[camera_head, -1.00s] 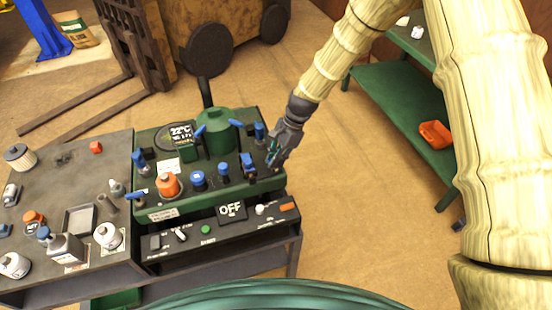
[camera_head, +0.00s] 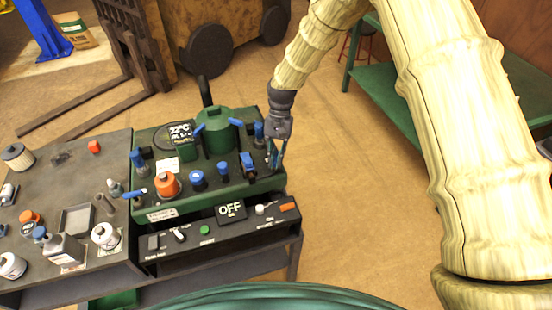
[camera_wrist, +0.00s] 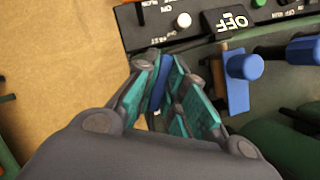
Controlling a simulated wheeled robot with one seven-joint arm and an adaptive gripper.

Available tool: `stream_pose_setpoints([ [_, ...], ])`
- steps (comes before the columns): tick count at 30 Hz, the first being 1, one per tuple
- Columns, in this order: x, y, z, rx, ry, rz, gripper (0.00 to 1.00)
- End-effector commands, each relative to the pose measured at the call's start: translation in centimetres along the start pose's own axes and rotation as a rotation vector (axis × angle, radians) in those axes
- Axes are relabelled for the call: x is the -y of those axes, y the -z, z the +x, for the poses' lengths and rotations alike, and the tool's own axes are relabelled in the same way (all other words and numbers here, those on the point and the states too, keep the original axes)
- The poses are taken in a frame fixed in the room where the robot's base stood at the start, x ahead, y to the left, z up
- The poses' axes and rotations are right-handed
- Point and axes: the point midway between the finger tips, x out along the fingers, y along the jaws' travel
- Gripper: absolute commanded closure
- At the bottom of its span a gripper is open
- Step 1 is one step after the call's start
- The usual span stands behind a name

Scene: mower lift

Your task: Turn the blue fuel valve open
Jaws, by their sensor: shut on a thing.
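My gripper (camera_head: 277,153) is at the right edge of the green mower machine (camera_head: 180,205), pointing down. In the wrist view its teal-padded fingers (camera_wrist: 165,97) are closed around a thin blue lever (camera_wrist: 159,88), which I take to be the fuel valve's handle. The fingers hide most of it and its base, so I cannot tell how far it is turned. Another blue valve (camera_head: 248,162) stands just left of the fingers and also shows to their right in the wrist view (camera_wrist: 243,65).
Other blue handles, an orange cap (camera_head: 167,183) and a green tank (camera_head: 214,130) crowd the machine top. A control panel with an OFF sign (camera_head: 231,210) is in front. A grey table (camera_head: 60,180) with bottles is left. Floor to the right is clear up to a green shelf (camera_head: 385,95).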

Motion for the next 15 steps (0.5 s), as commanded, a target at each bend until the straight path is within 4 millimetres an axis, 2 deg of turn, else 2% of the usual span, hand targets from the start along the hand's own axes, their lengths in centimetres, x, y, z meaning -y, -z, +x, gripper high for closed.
stream_pose_setpoints([
  [15,0.02,0.06,-0.03,-0.002,-0.157,-0.376,1.0],
])
